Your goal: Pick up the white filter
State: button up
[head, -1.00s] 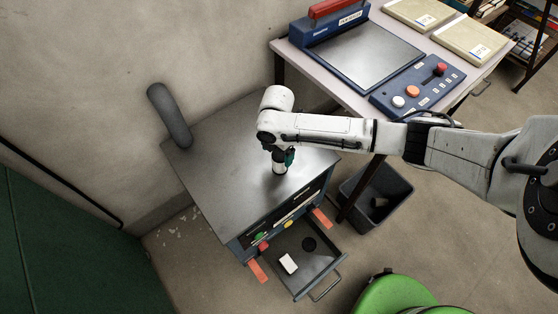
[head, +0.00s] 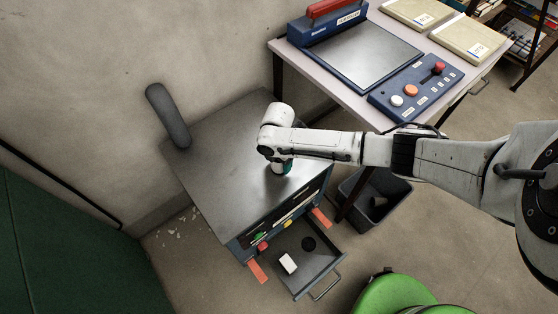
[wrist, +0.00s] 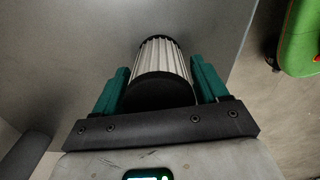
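The white filter (wrist: 163,62) is a pleated cylinder with black end caps. In the wrist view it lies between the green fingers of my gripper (wrist: 160,82), one on each side. The fingers look spread, with narrow gaps to the filter; contact is not clear. In the head view my gripper (head: 280,167) is low over the grey cabinet top (head: 220,150), and the filter is mostly hidden by the arm and fingers.
A dark grey cylinder (head: 168,115) stands at the cabinet's back left corner. The cabinet top is otherwise largely clear.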

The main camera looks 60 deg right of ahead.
jog(key=c, duration=0.8)
jog(key=shift+r, duration=0.15)
